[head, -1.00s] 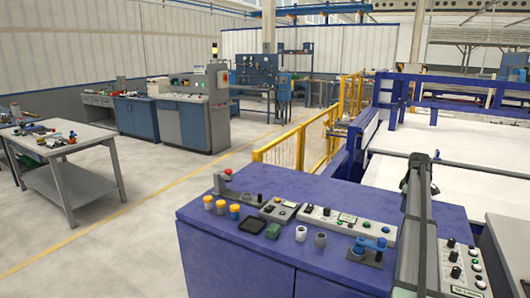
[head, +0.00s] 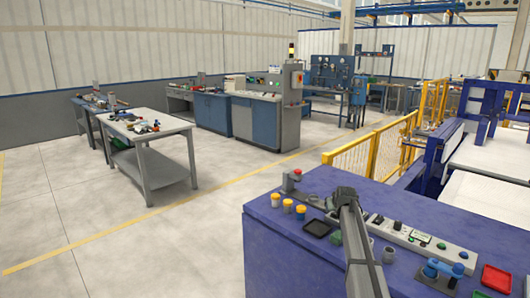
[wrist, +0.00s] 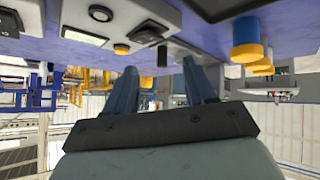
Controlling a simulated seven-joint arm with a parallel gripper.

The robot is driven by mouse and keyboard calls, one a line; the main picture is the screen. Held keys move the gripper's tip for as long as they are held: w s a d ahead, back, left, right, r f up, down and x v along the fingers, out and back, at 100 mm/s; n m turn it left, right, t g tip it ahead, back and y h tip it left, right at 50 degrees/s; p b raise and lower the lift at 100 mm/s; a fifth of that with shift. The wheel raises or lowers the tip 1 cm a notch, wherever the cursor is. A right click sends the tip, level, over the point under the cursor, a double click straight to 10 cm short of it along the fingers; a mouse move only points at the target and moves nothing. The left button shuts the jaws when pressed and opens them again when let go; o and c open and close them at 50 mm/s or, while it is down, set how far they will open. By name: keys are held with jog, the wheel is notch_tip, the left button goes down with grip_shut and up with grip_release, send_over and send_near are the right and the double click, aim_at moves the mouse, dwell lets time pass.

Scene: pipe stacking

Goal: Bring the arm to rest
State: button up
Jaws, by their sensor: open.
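My arm (head: 362,255) reaches from the lower edge of the head view over the blue-topped bench (head: 265,245). Its far end is over the bench's control panels, and the fingers cannot be made out there. In the wrist view, which looks upside down, my gripper (wrist: 161,88) has its two blue-grey fingers apart with nothing held between them. Bench items show beyond the fingertips, clear of them as far as I can tell.
Open floor (head: 180,250) lies left of the bench.

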jog(key=s+a+m+t+y, duration=0.1)
jog(key=a+t+y, duration=0.1)
jog(key=a, duration=1.8)
jog(key=s+a+f, duration=0.4)
jog(key=f, duration=0.3)
jog(key=s+d+f+g, duration=0.3)
jog(key=s+f+g, duration=0.1)
jog(key=s+f, duration=1.1)
jog(key=s+d+f+g, duration=0.4)
jog(key=s+f, duration=0.9)
jog(key=f, duration=0.3)
jog(key=s+d+f+g, duration=0.1)
jog(key=s+f+g, duration=0.2)
jog(key=s, duration=1.1)
jog(key=s+d+f+g, duration=0.1)
jog(key=s+f+g, duration=0.2)
jog(key=s, duration=1)
jog(key=s+d+f+g+h, duration=0.1)
jog(key=s+f+g, duration=0.3)
jog(key=s, duration=1)
jog(key=shift+s+d+m, duration=0.3)
jog(key=shift+s+d, duration=0.05)
jog(key=shift+d, duration=0.05)
jog(key=shift+f, duration=0.1)
